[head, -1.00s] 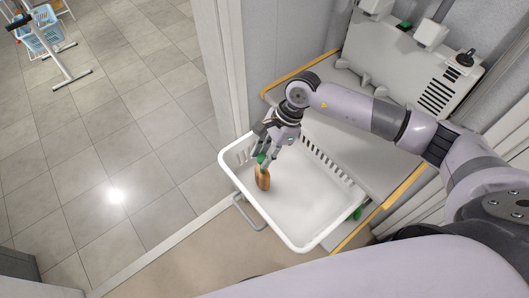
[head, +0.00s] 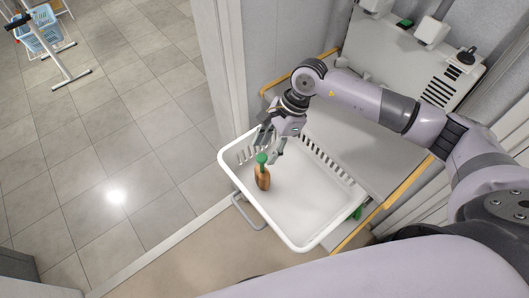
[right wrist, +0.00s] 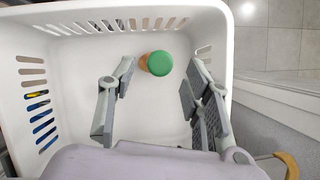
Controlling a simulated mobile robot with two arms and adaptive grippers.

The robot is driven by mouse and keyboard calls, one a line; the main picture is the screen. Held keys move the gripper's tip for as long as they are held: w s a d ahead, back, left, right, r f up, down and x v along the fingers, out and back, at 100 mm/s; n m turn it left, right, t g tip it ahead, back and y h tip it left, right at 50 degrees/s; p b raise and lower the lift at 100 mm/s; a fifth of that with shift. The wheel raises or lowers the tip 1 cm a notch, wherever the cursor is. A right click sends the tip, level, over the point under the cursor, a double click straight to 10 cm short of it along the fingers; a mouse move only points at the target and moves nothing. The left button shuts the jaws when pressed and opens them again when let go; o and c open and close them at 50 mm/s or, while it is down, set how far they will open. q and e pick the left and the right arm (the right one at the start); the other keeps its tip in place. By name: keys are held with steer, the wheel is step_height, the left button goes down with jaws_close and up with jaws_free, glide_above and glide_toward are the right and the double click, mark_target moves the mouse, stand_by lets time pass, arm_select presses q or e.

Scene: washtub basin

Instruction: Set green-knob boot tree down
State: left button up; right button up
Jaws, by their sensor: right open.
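The green-knob boot tree (head: 262,178) is a brown wooden piece with a green knob on top. It stands inside the white basin (head: 300,240), near its left side. In the right wrist view the green knob (right wrist: 160,63) faces the camera, with a bit of wood beside it. My right gripper (head: 271,150) is open just above and behind the knob. In the right wrist view its two fingers (right wrist: 157,85) are spread, with clear gaps on both sides of the knob. My left gripper does not show.
The basin has slotted walls and sits on a grey surface with a wooden edge (head: 408,187). A green object (head: 358,213) lies by the basin's right rim. A grey slotted panel (head: 425,75) stands behind. The tiled floor (head: 110,130) is open at left.

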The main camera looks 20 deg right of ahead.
steer(key=b+v, duration=0.1)
steer(key=v, duration=0.8)
steer(key=shift+r+b, duration=0.2)
steer(key=shift+b, duration=0.2)
